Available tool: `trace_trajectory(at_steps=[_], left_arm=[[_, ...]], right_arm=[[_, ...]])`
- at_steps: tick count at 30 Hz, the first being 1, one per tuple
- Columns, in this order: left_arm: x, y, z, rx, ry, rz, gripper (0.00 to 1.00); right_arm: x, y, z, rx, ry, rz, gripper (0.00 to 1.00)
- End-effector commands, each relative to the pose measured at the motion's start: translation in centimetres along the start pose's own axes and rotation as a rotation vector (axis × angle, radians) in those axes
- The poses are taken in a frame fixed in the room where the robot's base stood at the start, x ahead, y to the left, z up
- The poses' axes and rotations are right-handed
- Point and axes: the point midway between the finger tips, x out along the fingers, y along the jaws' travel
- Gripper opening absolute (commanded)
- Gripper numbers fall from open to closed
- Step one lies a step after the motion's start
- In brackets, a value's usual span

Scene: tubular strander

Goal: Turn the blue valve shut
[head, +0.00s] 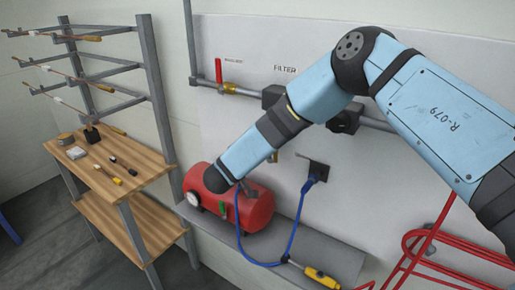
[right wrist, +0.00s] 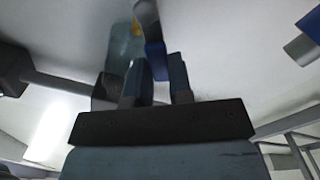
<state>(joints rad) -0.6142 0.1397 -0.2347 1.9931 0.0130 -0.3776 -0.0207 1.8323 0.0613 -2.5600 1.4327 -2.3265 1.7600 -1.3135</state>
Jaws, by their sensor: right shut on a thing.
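In the right wrist view my right gripper (right wrist: 160,75) has its two fingers on either side of a blue grip (right wrist: 155,52). A dark grey part runs up from this grip, which appears to be the blue valve's handle. The gripper is shut on it. In the head view my light-blue right arm reaches down and left across the wall pipe. It hides the valve and the gripper itself there. My left gripper is in neither view.
A grey wall pipe (head: 380,124) carries a valve with a red handle (head: 218,70) at left. A red compressor tank (head: 255,209) sits on the shelf below, beside a blue hose (head: 295,232). Red tubing (head: 430,236) is at right.

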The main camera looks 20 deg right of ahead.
Motion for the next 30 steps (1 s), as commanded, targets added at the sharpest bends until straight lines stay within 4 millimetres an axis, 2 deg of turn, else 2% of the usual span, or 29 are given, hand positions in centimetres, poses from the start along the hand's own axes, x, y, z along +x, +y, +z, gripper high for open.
trace_trajectory(at_steps=[2,3,6,15,19,23,30], left_arm=[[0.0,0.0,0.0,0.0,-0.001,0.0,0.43],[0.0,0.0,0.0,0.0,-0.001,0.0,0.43],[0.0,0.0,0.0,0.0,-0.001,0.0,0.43],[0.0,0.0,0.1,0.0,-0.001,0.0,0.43],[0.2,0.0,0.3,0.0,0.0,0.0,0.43],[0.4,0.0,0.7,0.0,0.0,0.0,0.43],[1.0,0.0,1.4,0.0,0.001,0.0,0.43]], right_arm=[[0.0,0.0,-0.1,0.001,0.001,0.001,0.0],[0.0,0.0,-0.1,0.002,0.001,0.001,0.22],[0.0,0.0,-0.1,0.002,0.001,0.001,0.45],[-0.1,0.0,0.0,0.001,0.001,0.0,0.46],[-1.2,-0.1,0.0,0.001,0.001,-0.001,0.46],[-3.5,-0.2,0.1,0.0,0.003,-0.003,0.46],[-9.1,-0.2,0.1,0.0,0.003,-0.002,0.46]])
